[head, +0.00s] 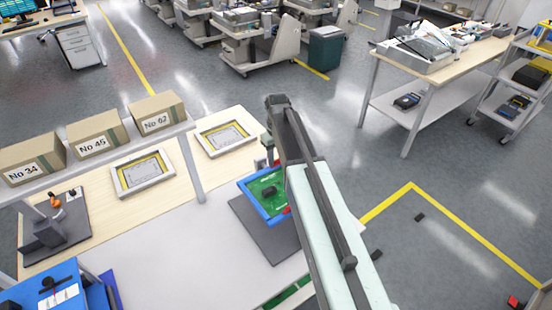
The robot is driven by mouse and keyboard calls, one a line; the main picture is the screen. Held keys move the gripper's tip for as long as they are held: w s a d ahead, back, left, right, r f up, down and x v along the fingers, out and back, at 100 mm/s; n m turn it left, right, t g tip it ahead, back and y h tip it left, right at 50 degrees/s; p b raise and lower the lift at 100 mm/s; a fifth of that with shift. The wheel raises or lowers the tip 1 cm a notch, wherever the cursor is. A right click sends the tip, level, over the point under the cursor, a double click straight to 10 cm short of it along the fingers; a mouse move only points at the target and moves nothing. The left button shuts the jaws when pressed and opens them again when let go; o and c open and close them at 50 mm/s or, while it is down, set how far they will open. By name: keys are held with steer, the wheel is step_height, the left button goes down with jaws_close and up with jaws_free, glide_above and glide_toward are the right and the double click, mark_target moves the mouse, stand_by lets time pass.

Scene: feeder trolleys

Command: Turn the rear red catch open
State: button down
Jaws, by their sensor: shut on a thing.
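A blue frame (251,199) holds a green circuit board (266,186) with a dark part on it, and it sits on a dark grey plate (262,236). A bit of the rear red catch (276,162) shows at the frame's far edge. My gripper (269,160) is down at that far edge and is shut on the catch; my arm hides most of the contact. How far the catch is turned cannot be told. Another small red piece (287,210) shows at the frame's near right, partly behind my arm.
Two white trays with yellow inlays (143,174) (226,137) lie on the wooden bench. A shelf (95,152) with cardboard boxes (101,135) stands to the left. A blue fixture (55,285) is at lower left. The white bench top (190,235) left of the plate is clear.

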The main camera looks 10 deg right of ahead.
mark_target(277, 160)
steer(key=shift+w, duration=0.1)
stand_by(0.4)
steer(key=c, duration=0.9)
jaws_free()
steer(key=shift+r, duration=0.15)
step_height(277, 160, up, 8)
steer(key=p, duration=0.8)
steer(key=shift+f, duration=0.25)
